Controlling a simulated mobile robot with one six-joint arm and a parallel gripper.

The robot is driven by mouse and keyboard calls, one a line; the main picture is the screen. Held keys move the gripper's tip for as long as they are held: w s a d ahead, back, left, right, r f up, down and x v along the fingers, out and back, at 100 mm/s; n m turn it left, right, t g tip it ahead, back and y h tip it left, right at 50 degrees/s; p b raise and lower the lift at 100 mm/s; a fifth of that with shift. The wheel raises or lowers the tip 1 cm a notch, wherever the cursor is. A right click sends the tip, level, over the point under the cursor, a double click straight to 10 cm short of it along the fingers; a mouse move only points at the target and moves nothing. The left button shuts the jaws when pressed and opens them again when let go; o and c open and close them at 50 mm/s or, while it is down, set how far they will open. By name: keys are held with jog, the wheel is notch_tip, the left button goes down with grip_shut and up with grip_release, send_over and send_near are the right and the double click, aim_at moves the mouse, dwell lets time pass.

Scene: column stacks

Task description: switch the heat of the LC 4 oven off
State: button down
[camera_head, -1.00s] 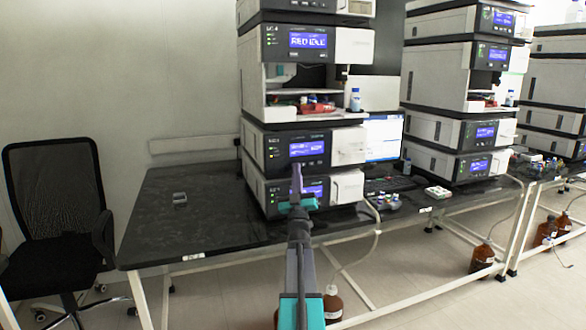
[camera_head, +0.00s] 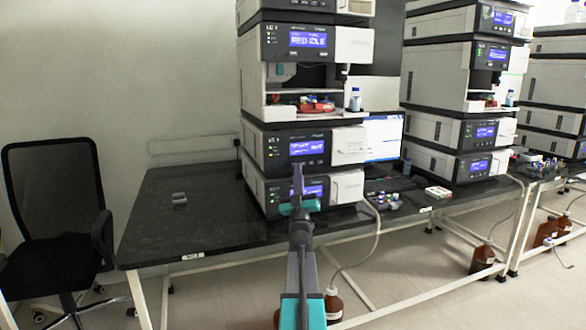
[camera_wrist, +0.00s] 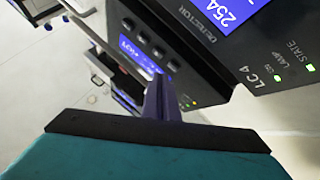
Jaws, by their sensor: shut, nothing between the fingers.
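In the head view, the near stack carries several modules with blue displays. The lower two are a module (camera_head: 283,147) with a lit display and, under it, the bottom module (camera_head: 258,190). My gripper (camera_head: 297,168) is shut and empty, its tip in front of the display area of these lower modules, partly covering them. In the wrist view, my purple fingers (camera_wrist: 162,98) lie together near a dark panel with a row of buttons (camera_wrist: 150,42). A panel marked LC4 and DETECTOR (camera_wrist: 245,60) has green lights. I cannot make out an oven label, nor whether the fingertips touch anything.
The black bench (camera_head: 190,222) is clear to the left except for a small grey object (camera_head: 179,200). An office chair (camera_head: 55,215) stands at the left. Small vials (camera_head: 385,199) and a monitor (camera_head: 383,138) are right of the stack; brown bottles (camera_head: 333,303) stand below.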

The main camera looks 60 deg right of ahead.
dwell(0.3)
jog(key=shift+s+a+b, duration=0.4)
jog(key=shift+s+a, duration=0.35)
jog(key=shift+s, duration=0.25)
jog(key=shift+s+a+b, duration=0.35)
jog(key=shift+s+a, duration=0.4)
jog(key=shift+s, duration=0.25)
jog(key=shift+s, duration=0.1)
